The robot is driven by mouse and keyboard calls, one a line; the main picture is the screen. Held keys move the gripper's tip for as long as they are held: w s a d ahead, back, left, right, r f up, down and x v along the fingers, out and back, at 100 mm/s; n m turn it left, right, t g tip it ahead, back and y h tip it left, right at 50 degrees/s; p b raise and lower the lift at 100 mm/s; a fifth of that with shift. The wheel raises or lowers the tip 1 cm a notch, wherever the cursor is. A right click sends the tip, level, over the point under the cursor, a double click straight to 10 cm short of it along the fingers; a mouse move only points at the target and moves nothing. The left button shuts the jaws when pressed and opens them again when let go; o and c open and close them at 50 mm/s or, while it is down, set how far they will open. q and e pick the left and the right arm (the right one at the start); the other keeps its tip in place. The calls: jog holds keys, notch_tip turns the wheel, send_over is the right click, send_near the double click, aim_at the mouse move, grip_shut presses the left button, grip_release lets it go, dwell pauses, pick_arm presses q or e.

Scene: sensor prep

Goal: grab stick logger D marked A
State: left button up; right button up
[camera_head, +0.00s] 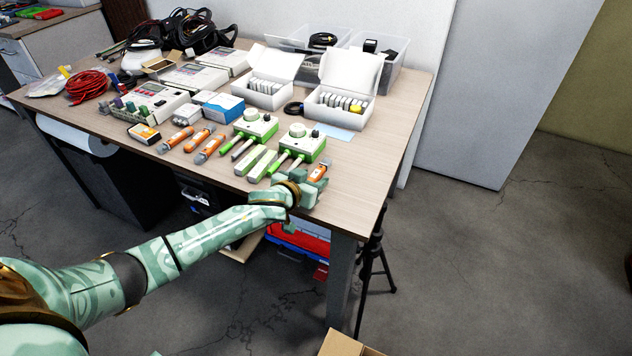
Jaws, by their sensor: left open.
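Several orange-and-grey stick loggers lie on the wooden table. One stick logger (319,171) lies near the front edge, at the right end of the row. Others lie to the left: one stick logger (172,143), another stick logger (196,141) and another stick logger (210,149). Their markings are too small to read, so I cannot tell which is D marked A. My left gripper (313,181) is open at the front edge, around or just over the near end of the rightmost logger, partly hiding it. I cannot tell if it touches. My right gripper is out of view.
Green-and-white meters (303,143) and pale green sticks (262,165) lie just left of my gripper. Behind are open white boxes (339,107), clear bins and cables (88,86). The table's right front (360,180) is clear. A black tripod (372,265) stands below.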

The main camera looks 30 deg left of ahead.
pick_arm(q)
grip_shut()
jog(key=shift+r, duration=0.1)
